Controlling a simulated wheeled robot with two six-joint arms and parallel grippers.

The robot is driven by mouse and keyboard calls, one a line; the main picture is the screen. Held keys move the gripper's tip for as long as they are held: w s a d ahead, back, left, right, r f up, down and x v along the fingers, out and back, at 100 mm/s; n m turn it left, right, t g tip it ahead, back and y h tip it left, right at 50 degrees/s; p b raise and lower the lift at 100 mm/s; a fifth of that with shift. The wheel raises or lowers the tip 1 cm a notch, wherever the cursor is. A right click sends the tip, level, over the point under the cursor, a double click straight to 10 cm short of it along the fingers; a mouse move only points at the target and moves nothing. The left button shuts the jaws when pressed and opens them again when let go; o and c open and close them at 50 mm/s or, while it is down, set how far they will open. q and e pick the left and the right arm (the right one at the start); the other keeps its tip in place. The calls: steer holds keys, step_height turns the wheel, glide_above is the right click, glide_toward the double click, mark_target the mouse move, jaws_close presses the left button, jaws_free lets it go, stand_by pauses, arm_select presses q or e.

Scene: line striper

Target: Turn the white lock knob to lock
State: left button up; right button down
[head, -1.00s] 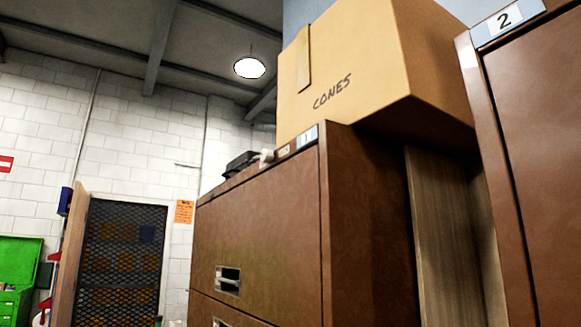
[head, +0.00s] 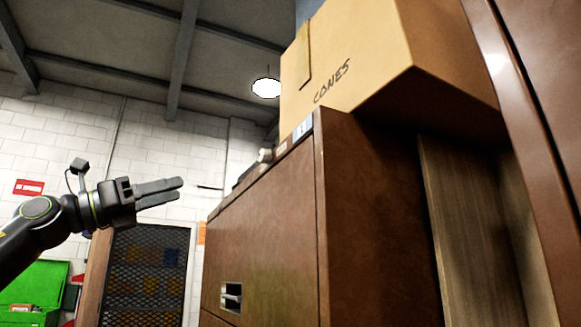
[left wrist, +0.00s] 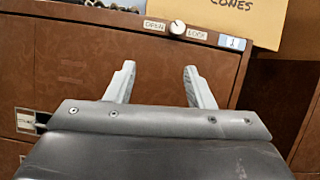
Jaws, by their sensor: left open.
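The white lock knob (left wrist: 177,27) sits on the top front strip of the brown cabinet (left wrist: 75,65) in the left wrist view, between an OPEN label (left wrist: 155,26) and a LOCK label (left wrist: 197,33). It also shows small in the head view (head: 265,155) near the top edge of the cabinet (head: 262,215). My left gripper (head: 181,188) is in from the left in the head view, apart from the cabinet. In the left wrist view its fingers (left wrist: 159,70) are spread and empty, below the knob in the picture. My right gripper is not in view.
A cardboard box marked CONES (head: 345,60) stands on top of the cabinet, right of the knob. Another brown cabinet (head: 530,110) rises at the right. A mesh door (head: 145,275) and a green box (head: 35,290) are at the left. The space before the white wall is free.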

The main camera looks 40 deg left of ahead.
arm_select(q)
steer(key=s+d+r+m, duration=0.1)
steer(key=s+d+r, duration=0.1)
steer(key=p, duration=0.9)
glide_toward(260, 158)
steer(key=r, duration=0.1)
steer(key=shift+m+g, duration=0.3)
steer(key=shift+g, duration=0.1)
steer(key=p+x, duration=0.7)
steer(key=p, duration=0.1)
steer(key=shift+p, duration=0.35)
steer(key=shift+w+d+p, duration=0.3)
steer(key=shift+w+p, duration=0.2)
steer(key=shift+p, duration=0.5)
steer(key=c, duration=1)
